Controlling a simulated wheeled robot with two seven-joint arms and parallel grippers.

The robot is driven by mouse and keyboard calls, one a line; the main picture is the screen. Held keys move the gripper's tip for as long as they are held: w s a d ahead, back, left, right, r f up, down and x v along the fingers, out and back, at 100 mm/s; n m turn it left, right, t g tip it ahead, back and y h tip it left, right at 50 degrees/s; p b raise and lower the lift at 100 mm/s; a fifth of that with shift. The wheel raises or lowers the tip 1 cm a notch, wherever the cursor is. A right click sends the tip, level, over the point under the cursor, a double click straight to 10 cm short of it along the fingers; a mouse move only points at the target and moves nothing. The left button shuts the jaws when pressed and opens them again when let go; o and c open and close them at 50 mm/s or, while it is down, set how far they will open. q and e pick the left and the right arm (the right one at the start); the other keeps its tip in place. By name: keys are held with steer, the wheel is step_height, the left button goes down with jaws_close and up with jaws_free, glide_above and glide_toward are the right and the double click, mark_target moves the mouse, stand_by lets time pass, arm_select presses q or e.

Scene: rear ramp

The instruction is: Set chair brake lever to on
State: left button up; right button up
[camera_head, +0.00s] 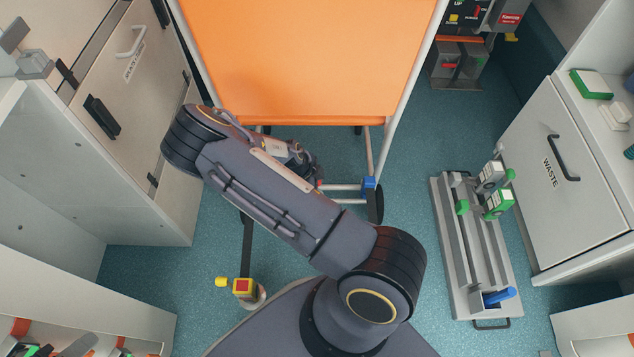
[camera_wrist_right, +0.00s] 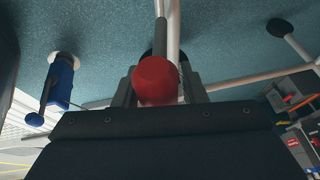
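The chair's orange back panel (camera_head: 305,60) stands at the top middle of the head view, on a white tube frame. A red knob (camera_wrist_right: 157,82), which looks like the brake lever's end, fills the middle of the right wrist view. A small red spot, likely the same knob, shows in the head view (camera_head: 319,183). My right gripper (camera_head: 308,168) is low behind my forearm, close to the chair's lower frame. In the wrist view its fingers (camera_wrist_right: 160,92) are on both sides of the knob. The knob hides the fingertips, so contact is unclear. My left gripper is out of view.
A blue fitting (camera_head: 368,188) sits by a chair wheel and also shows in the wrist view (camera_wrist_right: 62,82). A grey rack (camera_head: 450,245) with green clamps stands at right, beside the WASTE cabinet (camera_head: 565,205). Cabinets line the left.

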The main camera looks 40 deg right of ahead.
jaws_close()
steer(key=shift+s+a, duration=0.25)
steer(key=shift+s, duration=0.05)
stand_by(0.4)
steer(key=s+a+f, duration=0.2)
steer(key=s, duration=0.1)
steer(key=shift+a+f+b, duration=0.2)
steer(key=shift+b, duration=0.1)
stand_by(0.4)
steer(key=shift+w, duration=0.1)
stand_by(1.0)
steer(key=shift+o, duration=1.8)
jaws_free()
steer(key=shift+r, duration=0.1)
